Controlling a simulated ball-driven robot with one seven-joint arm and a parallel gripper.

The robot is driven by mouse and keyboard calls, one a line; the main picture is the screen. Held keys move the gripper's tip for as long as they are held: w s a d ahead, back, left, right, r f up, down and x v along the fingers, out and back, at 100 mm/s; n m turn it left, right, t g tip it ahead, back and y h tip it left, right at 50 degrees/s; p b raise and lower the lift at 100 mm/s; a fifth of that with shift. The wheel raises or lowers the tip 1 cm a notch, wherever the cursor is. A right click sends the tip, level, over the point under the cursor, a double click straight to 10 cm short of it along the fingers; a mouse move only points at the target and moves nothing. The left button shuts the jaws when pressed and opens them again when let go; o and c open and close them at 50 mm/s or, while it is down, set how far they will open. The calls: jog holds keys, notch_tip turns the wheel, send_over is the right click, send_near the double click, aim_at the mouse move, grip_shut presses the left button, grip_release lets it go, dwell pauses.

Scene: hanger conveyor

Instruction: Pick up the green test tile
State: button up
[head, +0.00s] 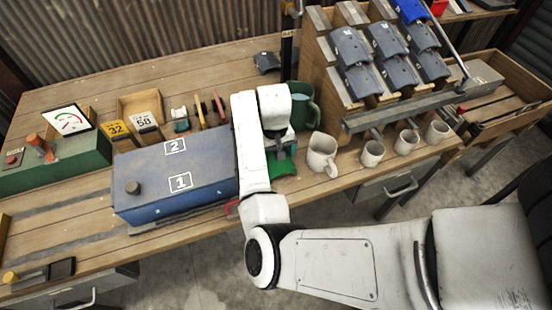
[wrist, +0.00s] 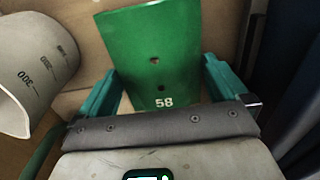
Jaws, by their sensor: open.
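The green test tile (wrist: 155,50) fills the upper middle of the wrist view, with two small holes and the number 58 near its lower edge. In the head view a part of the green tile (head: 285,169) shows on the wooden table, beside my gripper; my arm hides the rest. My gripper (wrist: 163,80) is open, with one teal finger on each side of the tile's lower part. I cannot tell whether the fingers touch it. In the head view my gripper (head: 281,150) points down at the table.
A blue box (head: 205,180) marked 1 and 2 stands left of my gripper. A white jug (head: 322,153) stands close on the right, with several mugs beyond it. A rack of grey tiles (head: 358,82) is at the back right.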

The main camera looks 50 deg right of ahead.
jog(key=c, duration=0.8)
jog(key=shift+r, duration=0.1)
jog(key=shift+c, duration=0.2)
